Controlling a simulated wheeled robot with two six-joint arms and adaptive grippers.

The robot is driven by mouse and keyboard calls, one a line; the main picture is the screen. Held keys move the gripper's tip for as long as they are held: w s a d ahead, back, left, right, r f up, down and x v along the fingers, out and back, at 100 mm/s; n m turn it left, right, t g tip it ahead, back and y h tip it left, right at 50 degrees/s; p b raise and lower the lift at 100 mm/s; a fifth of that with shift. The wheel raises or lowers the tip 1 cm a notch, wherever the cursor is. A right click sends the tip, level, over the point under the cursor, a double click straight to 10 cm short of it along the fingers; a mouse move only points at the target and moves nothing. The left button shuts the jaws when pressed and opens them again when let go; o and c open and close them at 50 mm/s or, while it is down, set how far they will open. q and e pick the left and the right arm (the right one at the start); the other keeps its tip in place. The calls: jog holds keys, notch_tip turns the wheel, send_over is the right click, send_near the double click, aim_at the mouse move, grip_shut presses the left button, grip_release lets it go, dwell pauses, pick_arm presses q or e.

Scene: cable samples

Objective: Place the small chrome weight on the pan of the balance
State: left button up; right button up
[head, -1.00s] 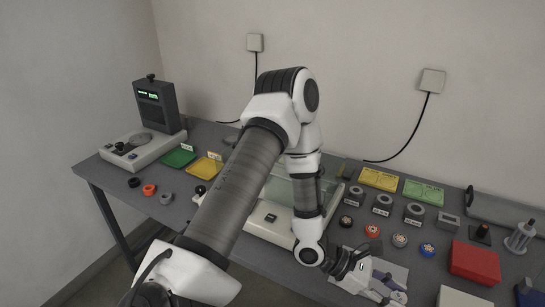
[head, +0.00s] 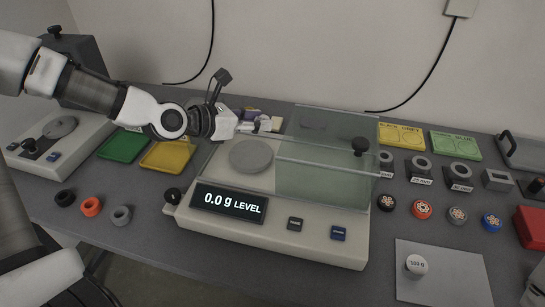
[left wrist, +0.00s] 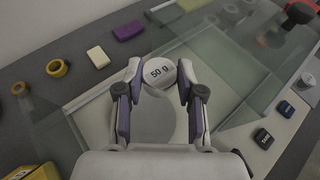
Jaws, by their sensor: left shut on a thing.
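The small weight marked 50 g (left wrist: 160,72) is between the fingertips of my left gripper, best seen in the left wrist view. My left gripper (head: 262,124) is shut on it and held at the back edge of the balance's round pan in the head view; it also shows in the left wrist view (left wrist: 160,76). The grey pan (head: 251,156) is bare and partly hidden below the gripper in the left wrist view (left wrist: 155,118). The balance (head: 305,245) reads 0.0 g LEVEL.
A glass cover (head: 325,165) with a black knob (head: 360,146) stands over the balance's right part, beside the pan. A 100 g weight (head: 416,265) stands on the grey mat (head: 445,285). Green (head: 123,146) and yellow (head: 168,155) trays lie left of the balance.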

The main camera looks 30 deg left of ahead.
pick_arm(q)
jog(key=shift+w+d+r, duration=0.2)
send_over(258, 157)
jog(key=f, duration=0.4)
jog(key=shift+s+f+b, duration=0.2)
jog(key=shift+s+b, duration=0.05)
jog(key=shift+b, duration=0.1)
jog(key=f, duration=0.4)
jog(key=shift+w+d+f+b, duration=0.1)
jog(key=shift+w+f+b, duration=0.1)
jog(key=shift+b, duration=0.1)
jog(key=shift+f, duration=0.25)
pick_arm(e)
jog(key=shift+w+d+f, duration=0.1)
jog(key=shift+w+f, duration=0.05)
jog(key=shift+f, duration=0.75)
jog(key=shift+f, duration=0.1)
pick_arm(q)
jog(key=shift+s+f, duration=0.1)
jog(key=shift+f, duration=0.05)
jog(key=o, duration=1.1)
jog(key=shift+o, duration=0.2)
pick_arm(e)
jog(key=shift+f, duration=0.1)
